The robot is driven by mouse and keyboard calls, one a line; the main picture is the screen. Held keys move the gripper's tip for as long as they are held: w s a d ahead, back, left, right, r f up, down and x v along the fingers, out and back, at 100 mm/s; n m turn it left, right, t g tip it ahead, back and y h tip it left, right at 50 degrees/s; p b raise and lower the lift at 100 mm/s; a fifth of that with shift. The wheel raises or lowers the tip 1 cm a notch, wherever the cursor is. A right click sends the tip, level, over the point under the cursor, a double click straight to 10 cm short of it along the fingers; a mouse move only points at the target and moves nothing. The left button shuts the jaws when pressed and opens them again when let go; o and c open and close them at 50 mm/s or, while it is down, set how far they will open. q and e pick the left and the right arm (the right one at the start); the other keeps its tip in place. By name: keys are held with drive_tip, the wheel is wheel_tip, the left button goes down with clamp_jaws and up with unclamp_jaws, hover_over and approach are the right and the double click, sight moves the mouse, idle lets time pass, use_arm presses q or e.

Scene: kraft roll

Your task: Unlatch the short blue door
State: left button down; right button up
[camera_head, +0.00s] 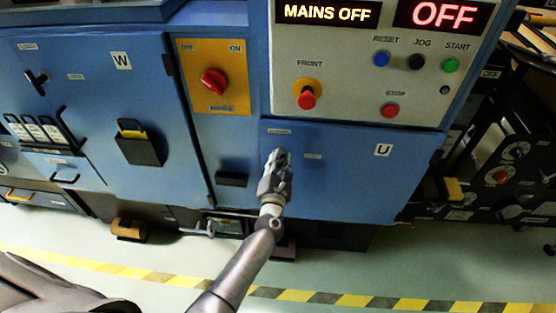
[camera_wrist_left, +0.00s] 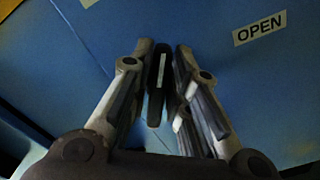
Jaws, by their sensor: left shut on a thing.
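The short blue door (camera_head: 350,180) marked U is in the lower middle of the head view, closed, below the grey control panel. My left gripper (camera_head: 277,160) is at the door's left side. In the left wrist view my left gripper (camera_wrist_left: 160,75) is shut on a dark upright latch handle (camera_wrist_left: 157,88), with a finger on each side of it. An OPEN label (camera_wrist_left: 259,28) is to the right of the handle. In the head view the gripper hides the handle. My right gripper is not in view.
The control panel (camera_head: 350,60) with buttons is above the door, its displays reading MAINS OFF and OFF. A red rotary switch (camera_head: 214,82) on a yellow plate is at upper left. A taller blue door (camera_head: 110,110) marked W is left. Striped floor tape (camera_head: 340,299) runs in front.

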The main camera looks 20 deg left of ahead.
use_arm(q)
drive_tip(key=shift+w+d+f+m+p, duration=0.1)
drive_tip(key=shift+f+m+p, duration=0.05)
drive_tip(key=shift+m, duration=1.25)
drive_tip(key=shift+d+f+m+p, duration=0.1)
drive_tip(key=shift+m+p, duration=0.05)
drive_tip(key=shift+m, duration=1.25)
drive_tip(key=shift+f+m, duration=0.15)
drive_tip(key=shift+m, duration=1.25)
drive_tip(key=shift+d+f+m+p, duration=0.15)
drive_tip(key=shift+m+p, duration=0.25)
drive_tip(key=shift+m, duration=0.7)
drive_tip(key=c, duration=1.5)
unclamp_jaws()
